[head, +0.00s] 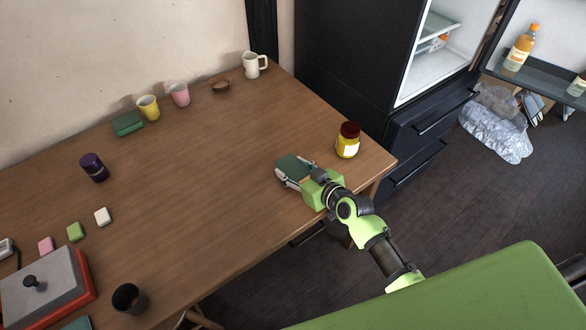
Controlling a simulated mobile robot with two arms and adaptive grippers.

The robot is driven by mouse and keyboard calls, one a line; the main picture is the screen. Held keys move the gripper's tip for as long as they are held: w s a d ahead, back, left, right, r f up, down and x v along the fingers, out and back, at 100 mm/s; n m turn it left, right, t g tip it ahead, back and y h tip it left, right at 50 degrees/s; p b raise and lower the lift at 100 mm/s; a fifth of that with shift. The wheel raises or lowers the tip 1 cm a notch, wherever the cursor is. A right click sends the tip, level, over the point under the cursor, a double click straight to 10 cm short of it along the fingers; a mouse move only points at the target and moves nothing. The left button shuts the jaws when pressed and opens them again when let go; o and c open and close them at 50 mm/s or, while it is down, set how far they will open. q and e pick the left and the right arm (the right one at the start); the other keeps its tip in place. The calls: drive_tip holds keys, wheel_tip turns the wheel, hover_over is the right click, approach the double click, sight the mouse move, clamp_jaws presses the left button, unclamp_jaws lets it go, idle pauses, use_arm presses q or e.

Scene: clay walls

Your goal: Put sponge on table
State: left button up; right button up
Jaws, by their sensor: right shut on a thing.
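The wooden table (215,165) fills the left and middle of the head view. My right gripper (287,174) is over the table's right part, near its front edge. It is shut on a dark green sponge (291,162), a flat block whose near side is partly hidden by the fingers. The sponge is at or just above the tabletop; I cannot tell whether it touches. My left gripper is not in view.
A yellow jar with a dark lid (348,141) stands right of my gripper. Cups, a mug (254,65) and a green block (128,123) line the back. A red-edged box (45,290) is front left. The table's middle is clear. An open fridge (440,50) stands right.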

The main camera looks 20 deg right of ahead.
drive_tip(key=shift+f, duration=0.15)
drive_tip(key=o, duration=1)
drive_tip(key=shift+r, duration=0.3)
drive_tip(key=v, duration=1.2)
